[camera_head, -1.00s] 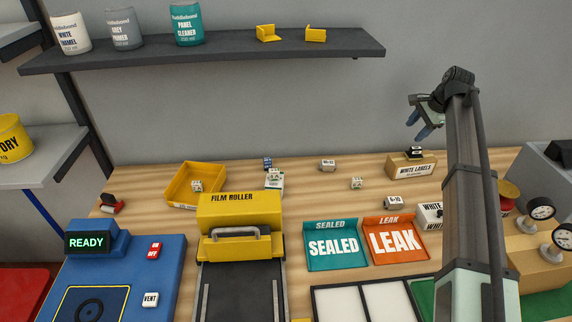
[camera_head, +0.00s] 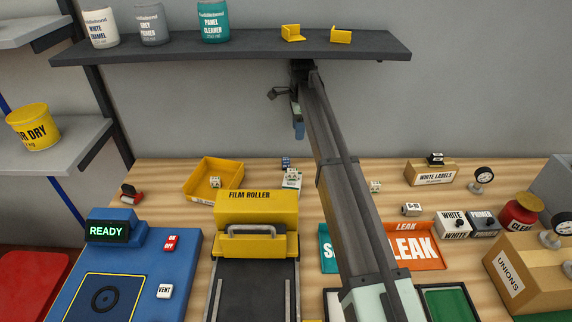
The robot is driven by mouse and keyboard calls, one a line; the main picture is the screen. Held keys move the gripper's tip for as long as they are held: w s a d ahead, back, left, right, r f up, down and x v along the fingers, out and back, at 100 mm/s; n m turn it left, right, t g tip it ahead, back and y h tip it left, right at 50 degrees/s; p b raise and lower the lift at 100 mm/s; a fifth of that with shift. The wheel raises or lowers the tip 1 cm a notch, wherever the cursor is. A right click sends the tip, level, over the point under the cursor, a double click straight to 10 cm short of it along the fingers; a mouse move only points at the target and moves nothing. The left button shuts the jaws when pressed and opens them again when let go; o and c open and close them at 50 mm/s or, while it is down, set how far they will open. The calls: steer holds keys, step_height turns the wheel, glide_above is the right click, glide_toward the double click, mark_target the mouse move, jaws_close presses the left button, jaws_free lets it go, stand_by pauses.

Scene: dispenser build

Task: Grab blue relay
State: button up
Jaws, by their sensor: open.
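A small blue block-like part, which looks like the blue relay (camera_head: 286,163), stands on the wooden table behind the film roller, just right of the yellow tray. It is small and its details are hard to make out. My arm reaches up from the lower right and hides part of the teal sealed tray.
A small white part (camera_head: 292,178) sits close in front of the blue one. The yellow tray (camera_head: 203,197) holds another small white part. The yellow film roller (camera_head: 256,211) stands in front. The dark shelf (camera_head: 235,46) with cans overhangs the back.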

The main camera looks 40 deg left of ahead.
mark_target(286, 159)
steer(key=s+f, duration=0.1)
steer(key=f, duration=0.2)
steer(key=a+f, duration=0.1)
steer(key=f, duration=0.1)
steer(key=s+a+f, duration=0.1)
steer(key=f, duration=0.2)
steer(key=shift+s+a+f, duration=0.15)
steer(key=shift+s+f, duration=0.15)
steer(key=shift+f, duration=0.05)
steer(key=shift+s+a+f, duration=0.15)
steer(key=shift+f, duration=1.2)
steer(key=shift+s+a+f, duration=0.1)
steer(key=shift+f, duration=1.25)
jaws_close()
steer(key=shift+r, duration=0.1)
